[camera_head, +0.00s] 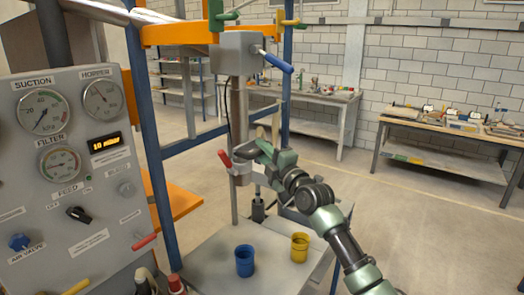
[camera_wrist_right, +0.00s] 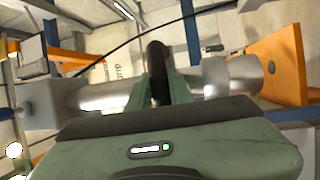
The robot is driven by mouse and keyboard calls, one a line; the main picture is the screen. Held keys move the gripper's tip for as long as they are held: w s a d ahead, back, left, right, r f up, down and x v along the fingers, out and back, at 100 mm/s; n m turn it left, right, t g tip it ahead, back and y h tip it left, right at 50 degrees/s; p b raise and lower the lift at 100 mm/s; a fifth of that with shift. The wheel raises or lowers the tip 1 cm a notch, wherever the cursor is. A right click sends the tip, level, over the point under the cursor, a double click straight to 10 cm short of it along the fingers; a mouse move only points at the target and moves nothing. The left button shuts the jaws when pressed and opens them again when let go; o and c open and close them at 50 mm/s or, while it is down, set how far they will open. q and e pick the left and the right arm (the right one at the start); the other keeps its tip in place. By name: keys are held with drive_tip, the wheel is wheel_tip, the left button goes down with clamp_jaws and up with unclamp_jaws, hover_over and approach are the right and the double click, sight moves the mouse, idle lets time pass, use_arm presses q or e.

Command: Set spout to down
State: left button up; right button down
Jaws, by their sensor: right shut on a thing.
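A silver pipe (camera_head: 240,115) hangs upright under a grey box (camera_head: 238,54), with a collar and a red lever (camera_head: 226,158) lower down. The spout's exact outline and angle are hard to tell, as my right gripper (camera_head: 257,150) covers that area. In the right wrist view, the green fingers (camera_wrist_right: 158,85) of this gripper are closed around a dark rounded handle (camera_wrist_right: 157,60), which stands out in front of the silver tube (camera_wrist_right: 105,95). My left gripper is not in view.
A blue cup (camera_head: 245,262) and a yellow cup (camera_head: 299,247) stand on the grey tray (camera_head: 215,260) below. A gauge panel (camera_head: 65,180) stands at the left. A blue post (camera_head: 150,140) rises beside it. Workbenches stand along the back wall, with open floor before them.

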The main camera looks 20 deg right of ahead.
idle(0.3)
wheel_tip(320, 180, down, 21)
drive_tip(key=b, duration=1.6)
drive_tip(key=shift+f, duration=0.15)
drive_tip(key=c, duration=1.3)
unclamp_jaws()
